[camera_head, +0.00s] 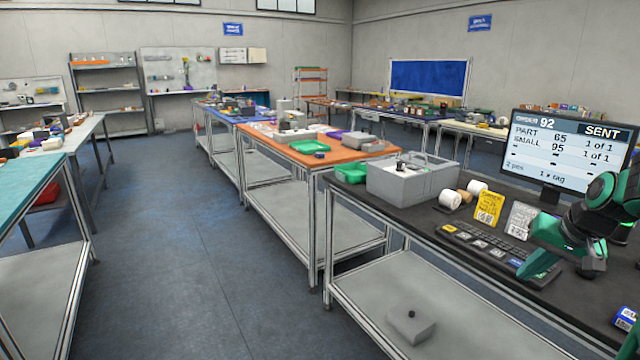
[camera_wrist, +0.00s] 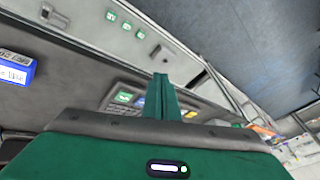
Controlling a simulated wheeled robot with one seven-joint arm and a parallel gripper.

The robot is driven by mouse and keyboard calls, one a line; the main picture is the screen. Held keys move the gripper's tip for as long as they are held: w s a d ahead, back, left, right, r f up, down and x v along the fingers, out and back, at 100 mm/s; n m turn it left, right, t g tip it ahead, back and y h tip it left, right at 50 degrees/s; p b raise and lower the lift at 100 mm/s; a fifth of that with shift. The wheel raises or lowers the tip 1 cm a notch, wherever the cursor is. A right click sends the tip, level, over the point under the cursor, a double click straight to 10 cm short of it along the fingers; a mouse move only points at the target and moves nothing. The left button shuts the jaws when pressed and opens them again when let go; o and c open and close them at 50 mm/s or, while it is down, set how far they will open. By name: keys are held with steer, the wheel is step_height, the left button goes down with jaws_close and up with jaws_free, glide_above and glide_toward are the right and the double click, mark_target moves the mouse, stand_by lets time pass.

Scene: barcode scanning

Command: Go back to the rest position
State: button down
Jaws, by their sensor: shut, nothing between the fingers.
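My gripper (camera_wrist: 161,90) is green, and its two fingers are together with nothing between them in the wrist view. They show in front of a dark keypad (camera_wrist: 122,88) with green and blue keys. In the head view my green and black arm comes in from the right edge, over the right end of the keypad (camera_head: 480,243) on the dark bench. I cannot tell whether the fingertips touch it. The monitor (camera_head: 568,150) behind the arm reads "ORDER 92" and "SENT", with PART 65 and SMALL 95 each at 1 of 1.
A grey box (camera_head: 412,182) stands at the bench's left end. White rolls (camera_head: 450,200), a yellow card (camera_head: 488,207) and a grey card (camera_head: 520,218) stand behind the keypad. A blue-and-white box (camera_head: 625,318) lies at the front right. The floor (camera_head: 200,260) left of the bench is clear.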

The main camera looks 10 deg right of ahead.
steer(key=s+a+g, duration=0.2)
steer(key=s+a, duration=0.5)
steer(key=s, duration=0.3)
steer(key=s+a+f+n+g, duration=0.1)
steer(key=s+a+g, duration=0.2)
steer(key=s+a, duration=0.4)
steer(key=s, duration=0.3)
steer(key=shift+s+f, duration=0.25)
